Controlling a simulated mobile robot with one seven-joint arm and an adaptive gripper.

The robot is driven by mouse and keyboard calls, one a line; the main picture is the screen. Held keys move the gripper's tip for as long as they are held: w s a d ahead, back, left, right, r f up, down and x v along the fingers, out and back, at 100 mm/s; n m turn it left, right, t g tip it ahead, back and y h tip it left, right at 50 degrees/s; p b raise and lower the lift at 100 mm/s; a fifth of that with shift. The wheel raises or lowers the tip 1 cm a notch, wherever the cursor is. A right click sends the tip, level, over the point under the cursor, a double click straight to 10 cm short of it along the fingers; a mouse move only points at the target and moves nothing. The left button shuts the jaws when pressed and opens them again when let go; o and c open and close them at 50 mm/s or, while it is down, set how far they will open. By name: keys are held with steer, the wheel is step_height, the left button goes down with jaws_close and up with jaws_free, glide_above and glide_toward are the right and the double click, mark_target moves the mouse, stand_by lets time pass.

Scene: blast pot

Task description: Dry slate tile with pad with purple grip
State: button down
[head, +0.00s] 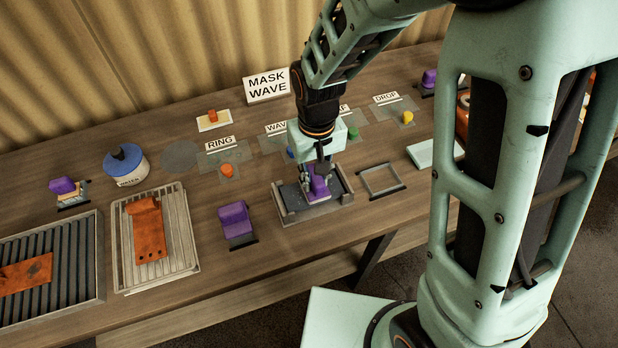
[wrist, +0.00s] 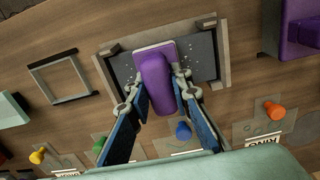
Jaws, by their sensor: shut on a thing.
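The dark slate tile (head: 341,187) lies in a grey holder (head: 287,216) with raised end walls, in the middle of the table. My gripper (head: 316,172) is shut on the purple grip from above, one finger on each side. The pad's underside is hidden, so I cannot tell whether it touches the tile.
A purple block-shaped tool (head: 236,220) stands left of the holder. An empty grey frame (head: 381,180) lies to its right. Behind are labelled mats with coloured knobs, including an orange one (head: 227,170). A water pot (head: 126,164) and trays (head: 187,245) stand left.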

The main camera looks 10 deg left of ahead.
steer(key=shift+w+d, duration=0.1)
steer(key=shift+d, duration=0.1)
steer(key=shift+w+d, duration=0.1)
steer(key=shift+d, duration=0.05)
stand_by(0.3)
steer(key=shift+s+a, duration=0.3)
steer(key=shift+a, duration=0.2)
steer(key=shift+s+a, duration=0.3)
steer(key=shift+a, duration=0.2)
steer(key=shift+s+a, duration=0.15)
steer(key=shift+a, duration=0.1)
steer(key=shift+d, duration=0.1)
